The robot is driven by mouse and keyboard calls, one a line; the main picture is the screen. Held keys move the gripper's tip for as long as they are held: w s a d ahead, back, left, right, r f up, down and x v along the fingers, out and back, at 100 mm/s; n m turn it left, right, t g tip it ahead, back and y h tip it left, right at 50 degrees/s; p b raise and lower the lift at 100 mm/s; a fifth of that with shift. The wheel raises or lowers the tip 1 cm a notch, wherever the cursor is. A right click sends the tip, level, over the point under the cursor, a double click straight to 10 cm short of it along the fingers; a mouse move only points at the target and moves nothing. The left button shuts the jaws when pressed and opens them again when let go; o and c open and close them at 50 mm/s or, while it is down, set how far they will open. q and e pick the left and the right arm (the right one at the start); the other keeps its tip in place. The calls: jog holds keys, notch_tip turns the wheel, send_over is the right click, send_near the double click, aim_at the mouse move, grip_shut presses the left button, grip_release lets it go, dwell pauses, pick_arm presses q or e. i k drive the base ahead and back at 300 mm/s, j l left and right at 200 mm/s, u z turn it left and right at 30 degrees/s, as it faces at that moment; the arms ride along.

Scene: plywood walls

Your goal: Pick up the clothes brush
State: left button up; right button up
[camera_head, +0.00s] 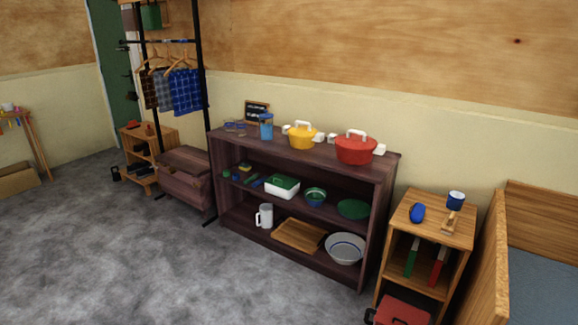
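A small tan wooden item (450,223) that looks like the clothes brush lies on top of the small wooden shelf unit (431,229) at the right. It is small in the picture, so its bristles cannot be made out. A blue rounded object (417,213) lies to its left, apart from it. A dark blue and white cup (456,200) stands just behind it. Neither of my grippers is in view.
A long dark shelf (379,220) with red (355,150) and yellow (302,138) pots on top stands left of the small unit. A red box (402,312) is low at the unit's front. A wooden bed frame (490,262) borders it right. Grey floor (200,270) is clear at left.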

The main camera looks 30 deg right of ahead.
aim_at(448, 226)
jog(key=i+z, duration=0.3)
jog(key=i, duration=0.2)
jog(key=i+z, duration=0.35)
jog(key=i, duration=0.15)
jog(key=i+j+z, duration=0.3)
jog(key=i, duration=0.2)
jog(key=l, duration=0.1)
